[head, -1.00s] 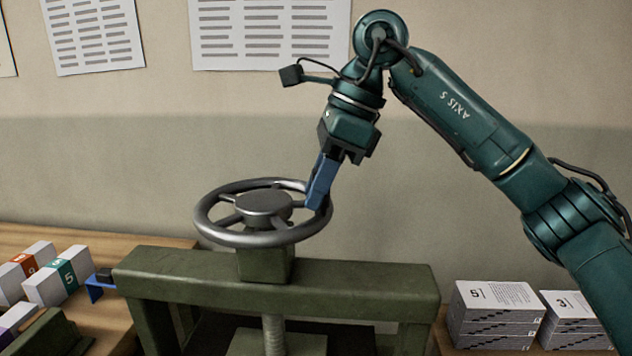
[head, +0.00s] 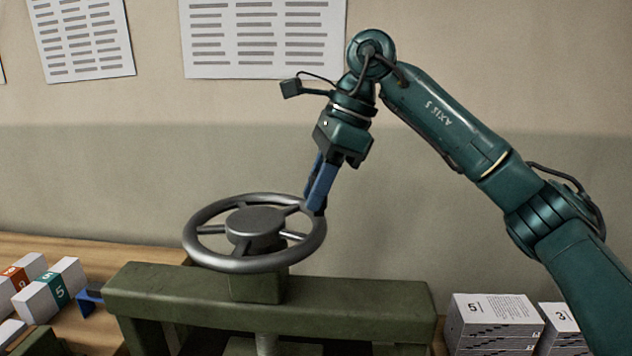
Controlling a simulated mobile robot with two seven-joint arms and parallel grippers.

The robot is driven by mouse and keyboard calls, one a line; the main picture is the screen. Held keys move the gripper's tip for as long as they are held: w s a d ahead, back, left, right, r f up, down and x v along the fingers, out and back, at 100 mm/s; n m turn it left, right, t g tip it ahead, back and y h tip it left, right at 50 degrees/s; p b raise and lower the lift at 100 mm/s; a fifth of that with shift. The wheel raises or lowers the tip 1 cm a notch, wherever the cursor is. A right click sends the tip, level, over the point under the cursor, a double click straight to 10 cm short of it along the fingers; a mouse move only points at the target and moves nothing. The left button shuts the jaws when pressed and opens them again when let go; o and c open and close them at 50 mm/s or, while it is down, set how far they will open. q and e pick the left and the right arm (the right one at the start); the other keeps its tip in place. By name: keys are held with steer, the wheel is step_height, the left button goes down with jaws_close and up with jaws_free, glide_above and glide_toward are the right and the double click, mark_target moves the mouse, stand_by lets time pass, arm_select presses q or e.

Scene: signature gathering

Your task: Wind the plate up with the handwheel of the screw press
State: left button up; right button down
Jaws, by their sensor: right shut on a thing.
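The screw press has a thick green crossbeam (head: 270,300) across the lower middle of the head view. Its grey handwheel (head: 255,232) lies flat on a green block above the beam. My left gripper is not in view.
White boxes with coloured bands (head: 50,290) stand on the wooden table at left, beside a blue bracket-like piece (head: 90,294). Stacks of printed booklets (head: 493,322) stand at right. Printed sheets hang on the wall behind. The space above the wheel's left side is free.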

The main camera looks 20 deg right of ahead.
steer(key=shift+w+a, duration=0.1)
stand_by(0.3)
steer(key=c, duration=1.2)
jaws_free()
steer(key=shift+c, duration=0.2)
steer(key=p+v, duration=0.1)
steer(key=v, duration=1.2)
